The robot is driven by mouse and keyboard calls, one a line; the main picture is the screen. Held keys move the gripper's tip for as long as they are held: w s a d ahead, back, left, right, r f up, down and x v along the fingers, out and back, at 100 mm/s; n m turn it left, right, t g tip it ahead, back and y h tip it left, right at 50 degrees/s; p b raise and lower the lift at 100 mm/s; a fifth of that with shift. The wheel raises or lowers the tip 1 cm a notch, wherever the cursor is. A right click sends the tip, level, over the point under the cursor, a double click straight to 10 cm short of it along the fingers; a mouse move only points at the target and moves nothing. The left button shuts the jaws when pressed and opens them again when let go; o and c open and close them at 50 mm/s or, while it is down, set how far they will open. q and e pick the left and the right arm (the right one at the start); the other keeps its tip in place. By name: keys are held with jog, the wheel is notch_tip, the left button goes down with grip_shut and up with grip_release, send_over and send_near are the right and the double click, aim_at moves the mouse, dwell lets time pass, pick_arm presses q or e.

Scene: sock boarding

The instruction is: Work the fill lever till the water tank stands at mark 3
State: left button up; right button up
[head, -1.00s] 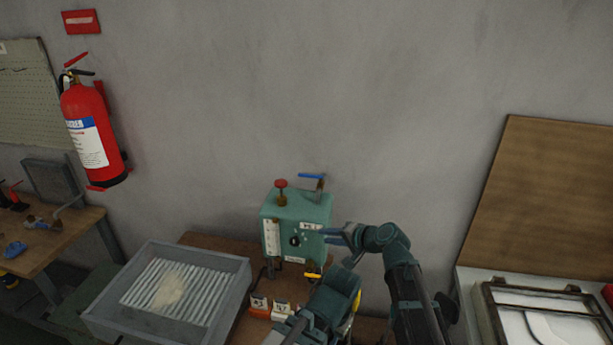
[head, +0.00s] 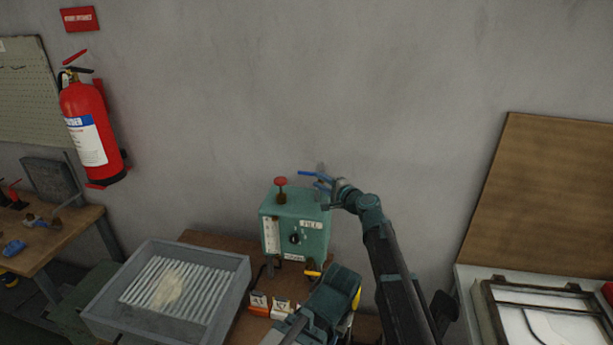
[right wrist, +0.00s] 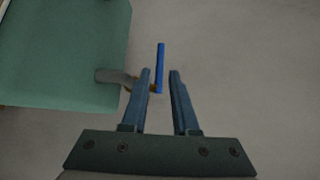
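The water tank is a green box (head: 280,213) against the wall, with a pale level gauge (head: 271,237) on its front; its level is too small to read. The blue fill lever (head: 309,174) sits on a pipe at the tank's top right. My right gripper (head: 322,183) is at the lever's height, beside it. In the right wrist view, my right gripper (right wrist: 160,75) is open, with the blue lever (right wrist: 160,60) between and just beyond its fingertips; I cannot tell if they touch. The tank's side (right wrist: 60,55) shows at the left.
A red knob (head: 281,182) stands on the tank top, and a black dial (head: 294,239) is on its front. A grey ribbed tray (head: 240,285) lies to the left. Small orange-and-white blocks (head: 258,304) sit in front. A fire extinguisher (head: 90,130) hangs on the wall.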

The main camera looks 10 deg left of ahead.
aim_at(308, 174)
jog(key=b+x, duration=0.1)
jog(key=x, duration=0.6)
jog(key=shift+w+a, duration=0.25)
jog(key=shift+w, duration=0.05)
grip_shut()
dwell(1.1)
